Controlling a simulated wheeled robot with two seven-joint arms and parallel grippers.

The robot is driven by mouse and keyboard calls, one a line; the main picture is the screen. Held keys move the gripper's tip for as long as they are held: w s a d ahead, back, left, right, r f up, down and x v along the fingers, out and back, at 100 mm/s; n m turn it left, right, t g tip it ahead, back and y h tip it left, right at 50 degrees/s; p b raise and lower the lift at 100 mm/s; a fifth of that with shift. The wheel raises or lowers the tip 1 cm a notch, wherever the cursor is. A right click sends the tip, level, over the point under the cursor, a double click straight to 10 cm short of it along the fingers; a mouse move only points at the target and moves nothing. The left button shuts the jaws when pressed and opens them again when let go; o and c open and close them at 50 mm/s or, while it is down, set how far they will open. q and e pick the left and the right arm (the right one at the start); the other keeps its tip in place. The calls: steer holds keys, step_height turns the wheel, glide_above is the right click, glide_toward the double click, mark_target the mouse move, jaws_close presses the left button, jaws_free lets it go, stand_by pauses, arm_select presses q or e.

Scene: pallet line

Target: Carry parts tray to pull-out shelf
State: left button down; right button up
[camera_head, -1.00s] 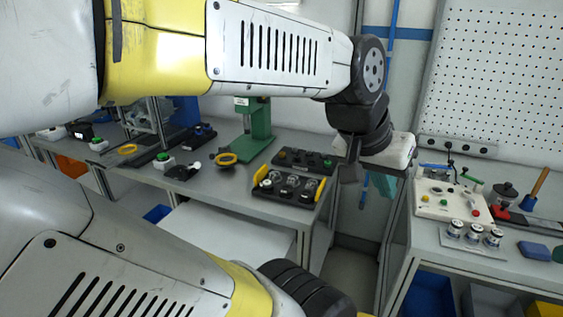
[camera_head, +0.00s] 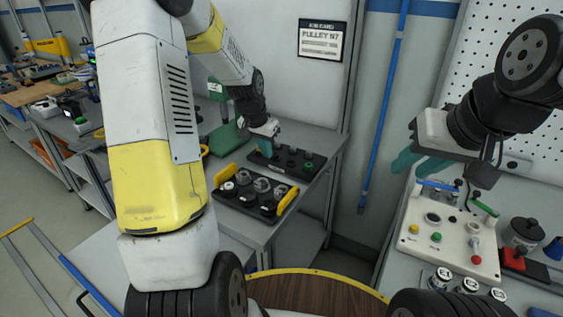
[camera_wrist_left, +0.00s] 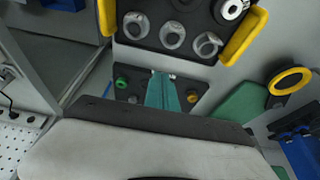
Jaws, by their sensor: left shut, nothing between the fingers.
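The parts tray (camera_head: 252,207) is black with a yellow handle at each end and holds several round metal parts. It rests on the grey table; in the left wrist view it shows upside down at the top (camera_wrist_left: 150,38). My left gripper (camera_head: 267,148) is shut and empty behind the tray, above a smaller black board, not touching the tray. Its teal fingers show in the left wrist view (camera_wrist_left: 164,92). My right gripper (camera_head: 420,164) seems open and empty above the right bench, well right of the tray. A pale flat surface at lower left may be the pull-out shelf; my arm hides part.
The black board (camera_head: 312,172) with small knobs lies just behind the tray. A green press (camera_head: 225,138) stands left of it. A control panel (camera_head: 450,235) and metal cylinders (camera_head: 440,277) crowd the right bench. A gap separates the benches.

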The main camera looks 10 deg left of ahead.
arm_select(q)
steer(key=x, duration=1.2)
steer(key=shift+w+a, duration=0.1)
